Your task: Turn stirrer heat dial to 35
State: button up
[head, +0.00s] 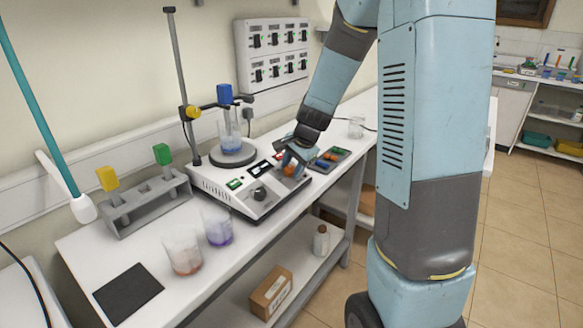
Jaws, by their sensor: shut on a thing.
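The stirrer (228,194) is a white unit on the bench with a round dark plate and a sloped front panel. An orange dial (290,170) sits at the right of the panel and is partly hidden by my gripper. A black dial (259,194) sits to its left and is free. My gripper (291,165) reaches down from the upper right and is shut on the orange dial. The dial's marks and setting are too small to read. A beaker with blue liquid (231,138) stands on the plate under a clamp on a tall stand.
Two beakers, with orange (183,252) and purple (217,227) contents, stand in front of the stirrer. A grey rack (145,205) with yellow and green pieces is at left. A dark mat (128,291) lies at the near end. A small tray (330,159) is right of the gripper.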

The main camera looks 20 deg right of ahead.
jog(key=shift+s+f+m, duration=0.1)
jog(key=shift+m, duration=1.2)
jog(key=o, duration=1.1)
jog(key=shift+c, duration=0.2)
jog(key=shift+r, duration=0.2)
jog(key=shift+d+r, duration=0.1)
jog(key=shift+r, duration=0.1)
jog(key=v, duration=1.3)
jog(key=shift+s, duration=0.1)
